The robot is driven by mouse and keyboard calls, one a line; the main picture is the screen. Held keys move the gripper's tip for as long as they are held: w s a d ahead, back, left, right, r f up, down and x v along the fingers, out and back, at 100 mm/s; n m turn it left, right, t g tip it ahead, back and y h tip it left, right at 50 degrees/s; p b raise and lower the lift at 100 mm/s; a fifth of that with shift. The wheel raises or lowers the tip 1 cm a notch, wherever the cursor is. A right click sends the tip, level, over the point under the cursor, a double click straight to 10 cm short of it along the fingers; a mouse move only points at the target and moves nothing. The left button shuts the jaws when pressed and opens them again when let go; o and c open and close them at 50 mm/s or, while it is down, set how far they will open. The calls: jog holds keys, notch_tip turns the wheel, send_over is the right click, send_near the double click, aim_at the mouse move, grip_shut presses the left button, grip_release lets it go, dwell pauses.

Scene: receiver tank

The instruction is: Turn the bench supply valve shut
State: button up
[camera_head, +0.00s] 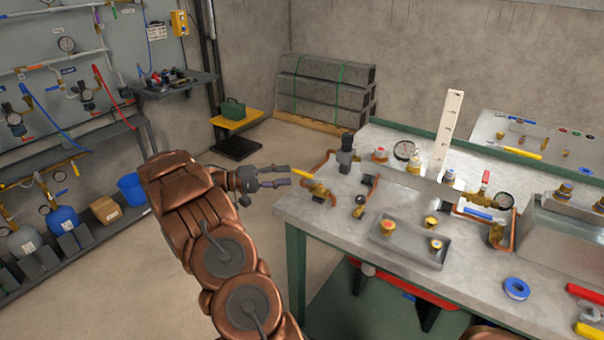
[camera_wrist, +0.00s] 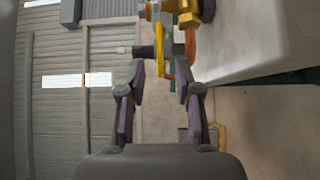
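A valve with a yellow lever (camera_head: 303,176) and a brass body (camera_head: 319,190) sits at the left end of the workbench; it looks like the bench supply valve. The lever slants up and left, over the bench edge. My gripper (camera_head: 289,175) is open just left of the lever, its fingers pointing at the valve. In the wrist view, the gripper (camera_wrist: 162,76) shows two spread fingers with an empty gap. The brass body (camera_wrist: 181,8) is at the top.
The workbench (camera_head: 320,236) carries a dark regulator (camera_head: 345,153), a grey tray (camera_head: 407,243) with brass fittings, a blue-handled valve (camera_head: 478,213) and a white upright strip (camera_head: 448,133). Copper pipe stands near the yellow valve. Open floor lies left of the bench.

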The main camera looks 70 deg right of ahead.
aim_at(298, 174)
jog(key=p+x, duration=0.1)
jog(key=x, duration=0.5)
jog(key=shift+c, duration=0.4)
grip_shut()
